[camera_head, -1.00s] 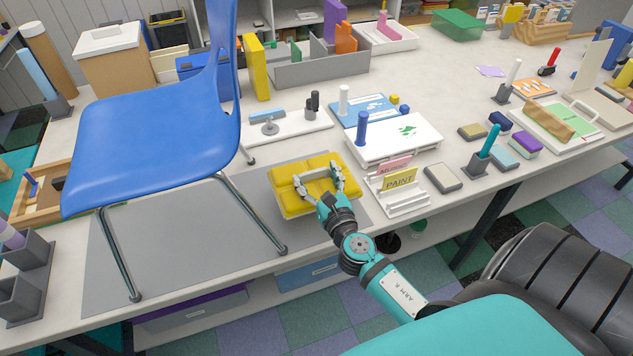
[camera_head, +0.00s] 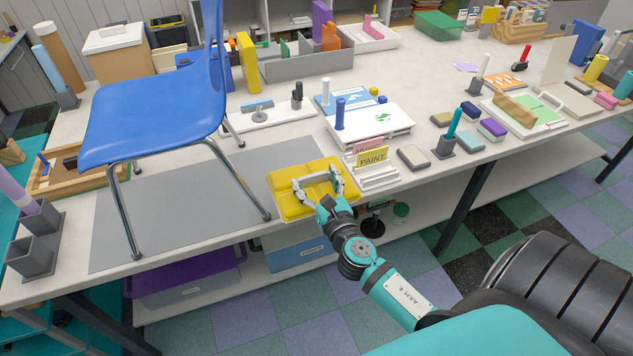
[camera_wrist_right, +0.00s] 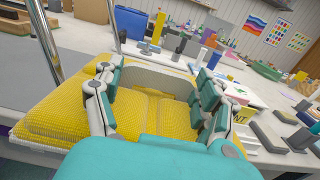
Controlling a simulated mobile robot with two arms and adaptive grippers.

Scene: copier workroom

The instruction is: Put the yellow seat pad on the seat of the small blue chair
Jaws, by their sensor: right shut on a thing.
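The yellow seat pad (camera_head: 300,184) is a thick, segmented cushion at the table's front edge, right of the blue chair. My right gripper (camera_head: 317,183) is shut on it, with a finger on either side of a raised part of the pad. In the right wrist view the pad (camera_wrist_right: 60,115) spreads under the gripper (camera_wrist_right: 160,88). I cannot tell whether the pad touches the mat. The small blue chair (camera_head: 150,115) stands on the table at the left, its seat bare and higher than the pad. My left gripper does not show.
A grey mat (camera_head: 170,205) lies under the chair. Chair legs (camera_head: 240,188) stand between the pad and the mat's left part. Right of the pad are a card holder (camera_head: 372,178) with a PAINT card, a grey block (camera_head: 413,158) and a white board (camera_head: 375,128).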

